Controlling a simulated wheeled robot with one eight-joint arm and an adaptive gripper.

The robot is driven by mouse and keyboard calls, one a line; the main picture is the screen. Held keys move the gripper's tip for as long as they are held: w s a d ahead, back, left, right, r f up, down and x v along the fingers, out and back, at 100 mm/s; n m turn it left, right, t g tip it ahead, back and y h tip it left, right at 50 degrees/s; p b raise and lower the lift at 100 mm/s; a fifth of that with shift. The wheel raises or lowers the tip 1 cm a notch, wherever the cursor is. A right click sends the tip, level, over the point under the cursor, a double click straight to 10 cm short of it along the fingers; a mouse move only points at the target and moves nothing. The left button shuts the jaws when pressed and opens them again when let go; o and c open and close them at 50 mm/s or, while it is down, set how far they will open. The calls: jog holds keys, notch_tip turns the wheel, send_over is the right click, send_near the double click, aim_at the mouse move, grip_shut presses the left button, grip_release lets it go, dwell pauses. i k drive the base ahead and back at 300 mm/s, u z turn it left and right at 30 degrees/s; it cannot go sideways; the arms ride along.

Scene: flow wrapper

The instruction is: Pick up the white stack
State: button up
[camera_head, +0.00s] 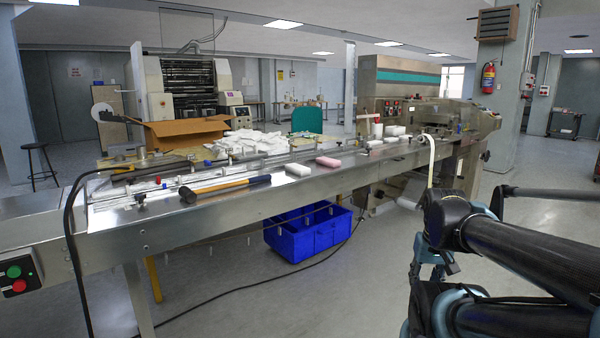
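A small white stack (298,169) lies on the near side of the steel conveyor table (235,208), just left of a pink stack (328,162). More white pieces (373,143) lie farther right on the table, by the wrapping machine, with another white stack (395,130) among them. I cannot tell which white one the task means. My dark arm fills the lower right, apart from the table and all the stacks. I cannot make out my gripper's fingers.
Behind are a pile of white packets (255,142) and an open cardboard box (185,130). A blue crate (308,234) stands under the table. A dark cable trails over the floor.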

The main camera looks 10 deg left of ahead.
aim_at(300, 170)
jog(key=i, duration=0.9)
